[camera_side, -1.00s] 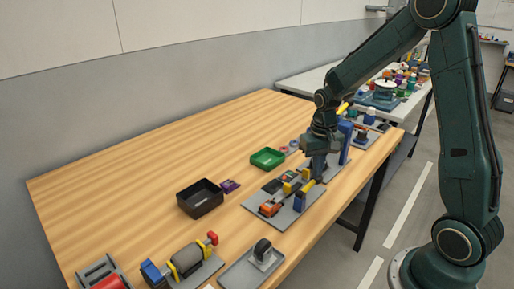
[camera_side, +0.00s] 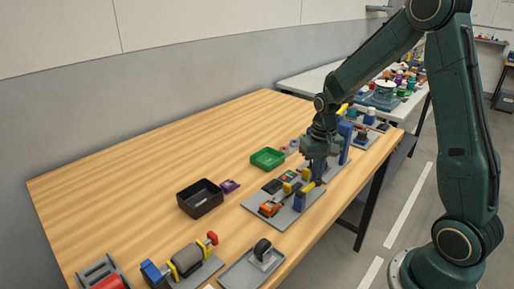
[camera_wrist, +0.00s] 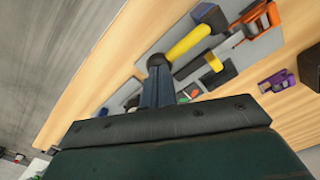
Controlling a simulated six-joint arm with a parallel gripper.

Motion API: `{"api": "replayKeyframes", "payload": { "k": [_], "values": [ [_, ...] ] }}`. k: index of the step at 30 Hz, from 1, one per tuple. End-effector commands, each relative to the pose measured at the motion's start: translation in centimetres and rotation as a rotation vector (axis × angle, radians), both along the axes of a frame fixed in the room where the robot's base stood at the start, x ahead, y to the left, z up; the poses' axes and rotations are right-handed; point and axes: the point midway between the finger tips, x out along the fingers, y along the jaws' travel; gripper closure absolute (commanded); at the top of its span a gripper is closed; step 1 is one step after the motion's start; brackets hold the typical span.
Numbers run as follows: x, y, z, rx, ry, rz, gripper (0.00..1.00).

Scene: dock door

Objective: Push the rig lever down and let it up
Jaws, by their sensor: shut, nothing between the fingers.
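The rig lever (camera_wrist: 190,43) is a yellow bar with a black ball knob (camera_wrist: 157,60), coming out of a blue block (camera_wrist: 210,16) in the wrist view. In the side view the yellow lever (camera_side: 308,187) shows small beside its blue post (camera_side: 299,202), on a grey plate. My gripper (camera_side: 318,181) is shut and empty, pointing down at the lever's knob end. In the wrist view its fingertips (camera_wrist: 156,72) are right at the knob and overlap it. I cannot tell for certain whether they touch.
An orange device (camera_side: 270,208) and other small parts share the grey plate (camera_side: 254,206). A black bin (camera_side: 200,202), a purple part (camera_side: 230,186) and a green tray (camera_side: 267,163) lie to the left. A tall blue post (camera_side: 345,143) stands close behind my gripper. The far-left tabletop is clear.

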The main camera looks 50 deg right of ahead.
Motion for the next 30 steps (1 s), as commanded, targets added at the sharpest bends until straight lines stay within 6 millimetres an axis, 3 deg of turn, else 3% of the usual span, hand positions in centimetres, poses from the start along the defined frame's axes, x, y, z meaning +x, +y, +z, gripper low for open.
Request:
{"api": "replayKeyframes", "payload": {
  "k": [30],
  "values": [
    [-0.08, 0.04, -0.97, 0.002, 0.003, 0.000, 1.00]
  ]
}}
